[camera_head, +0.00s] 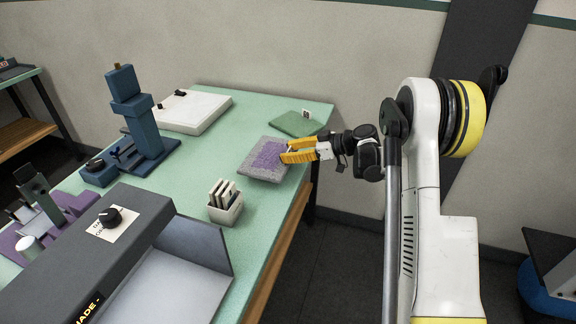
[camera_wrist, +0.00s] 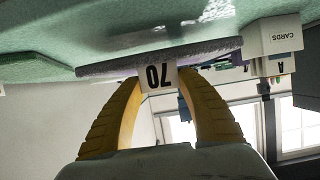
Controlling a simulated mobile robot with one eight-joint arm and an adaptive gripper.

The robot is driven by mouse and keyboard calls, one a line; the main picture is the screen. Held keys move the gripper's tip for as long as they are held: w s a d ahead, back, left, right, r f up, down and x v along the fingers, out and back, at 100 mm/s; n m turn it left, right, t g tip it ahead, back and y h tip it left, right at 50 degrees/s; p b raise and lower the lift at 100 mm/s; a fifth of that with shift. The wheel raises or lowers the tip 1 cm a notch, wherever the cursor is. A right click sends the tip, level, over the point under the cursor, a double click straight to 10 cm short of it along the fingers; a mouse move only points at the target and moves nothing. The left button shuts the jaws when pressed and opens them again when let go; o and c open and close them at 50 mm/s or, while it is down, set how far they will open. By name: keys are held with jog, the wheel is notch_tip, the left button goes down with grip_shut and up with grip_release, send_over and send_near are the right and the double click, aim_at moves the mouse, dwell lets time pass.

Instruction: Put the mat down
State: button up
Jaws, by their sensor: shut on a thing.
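The mat (camera_head: 262,160) is a thin grey slab with a purple patterned top. It lies level at or just over the green table near its right edge. My gripper (camera_head: 286,156) comes from the right and is shut on the mat's near edge, where a white tag reading 70 (camera_wrist: 158,78) sits between the yellow fingers. The wrist view is upside down and shows the mat's edge (camera_wrist: 110,66) along the table surface. I cannot tell whether the mat's underside touches the table.
A green mat (camera_head: 297,124) with a small tag lies behind on the table (camera_head: 205,160). A white card box (camera_head: 225,209) stands in front of the held mat. A white slab (camera_head: 192,112) and a blue press (camera_head: 128,105) stand left, a grey machine (camera_head: 100,240) in front.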

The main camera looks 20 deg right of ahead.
notch_tip(320, 180, down, 4)
jog(key=shift+w+f+b, duration=0.1)
jog(key=shift+b, duration=0.85)
jog(key=o, duration=1.3)
jog(key=shift+c, duration=0.2)
